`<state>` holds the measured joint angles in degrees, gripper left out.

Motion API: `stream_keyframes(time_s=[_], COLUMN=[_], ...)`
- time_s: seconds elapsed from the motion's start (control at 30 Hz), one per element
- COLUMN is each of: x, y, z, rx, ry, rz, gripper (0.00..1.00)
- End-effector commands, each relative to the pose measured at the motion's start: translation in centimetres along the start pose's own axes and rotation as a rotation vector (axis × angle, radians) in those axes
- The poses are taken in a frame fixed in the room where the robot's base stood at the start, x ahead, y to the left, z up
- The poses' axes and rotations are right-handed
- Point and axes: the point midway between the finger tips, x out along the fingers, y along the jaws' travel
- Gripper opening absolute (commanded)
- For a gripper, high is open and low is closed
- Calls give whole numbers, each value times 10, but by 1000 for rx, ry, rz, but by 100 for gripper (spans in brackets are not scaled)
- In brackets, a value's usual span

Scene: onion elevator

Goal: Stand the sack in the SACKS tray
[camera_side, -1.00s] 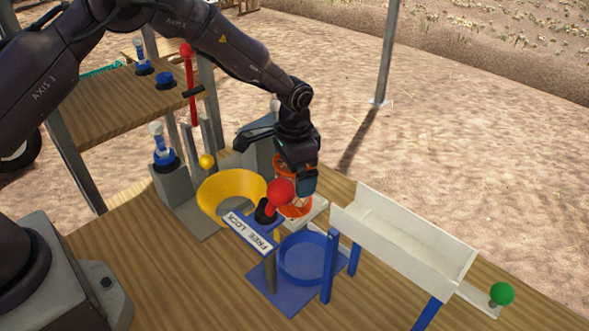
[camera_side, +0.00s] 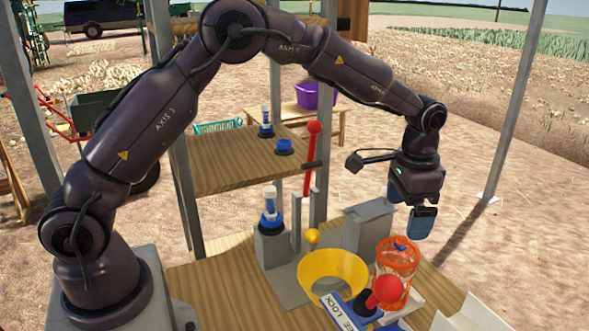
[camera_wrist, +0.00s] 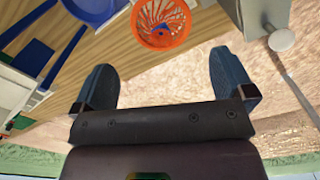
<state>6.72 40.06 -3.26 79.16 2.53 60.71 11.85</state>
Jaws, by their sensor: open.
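The orange net sack (camera_side: 396,268) stands upright, apparently on a white plate (camera_side: 408,304), with something blue at its top. It also shows in the wrist view (camera_wrist: 160,24), at the top middle, ahead of the fingers. My gripper (camera_side: 408,212) is open and empty, above the sack and slightly to its right in the side view. In the wrist view its two dark blue fingers (camera_wrist: 165,62) are wide apart with nothing between them. I see no readable SACKS label, so I cannot tell which tray is meant.
A yellow funnel (camera_side: 333,272) stands left of the sack. A red-knobbed lever (camera_side: 386,291) and a sign reading partly "LOCK" (camera_side: 345,314) are in front. A white trough (camera_side: 470,315) is at lower right. A grey block (camera_side: 368,226) stands behind.

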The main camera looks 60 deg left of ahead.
Motion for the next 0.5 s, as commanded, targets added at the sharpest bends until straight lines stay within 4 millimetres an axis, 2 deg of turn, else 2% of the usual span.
stream_keyframes(time_s=[0.13,0.23,0.4,0.5], x=[-30,-67,-123,-145], y=[-2,-2,1,6], z=[15,40,104,146], rx=[-24,-62,-144,-193], ry=[36,88,187,247], rz=[-13,-30,-57,-71], gripper=[100,100,100,100])
